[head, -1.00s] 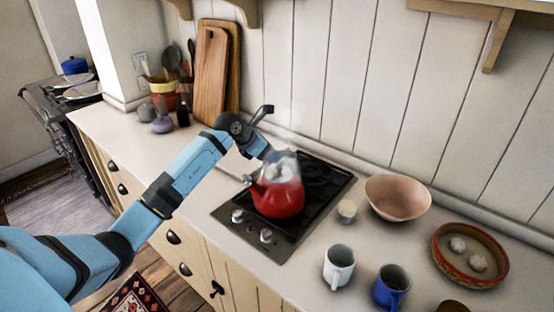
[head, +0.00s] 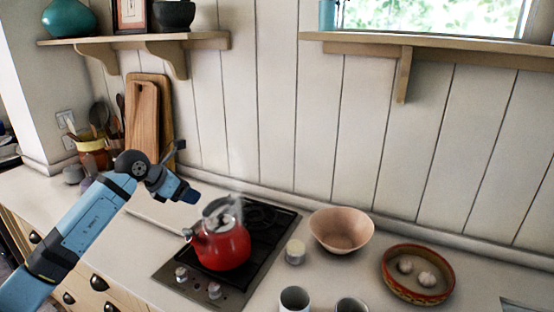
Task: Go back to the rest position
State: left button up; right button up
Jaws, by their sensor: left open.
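A red kettle (head: 222,246) stands upright on the black hob (head: 262,272), with faint steam above it. My left arm comes in from the left. Its left gripper (head: 188,195) is above the counter, just left of and behind the kettle's top in the picture. The gripper is open and seems apart from the kettle. Its fingertips are small and hard to make out. My right gripper is not in view.
Cutting boards (head: 143,118) lean on the wall. A wooden shelf (head: 140,40) hangs above.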

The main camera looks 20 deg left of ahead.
pick_arm(q)
jog(key=shift+f, duration=0.1)
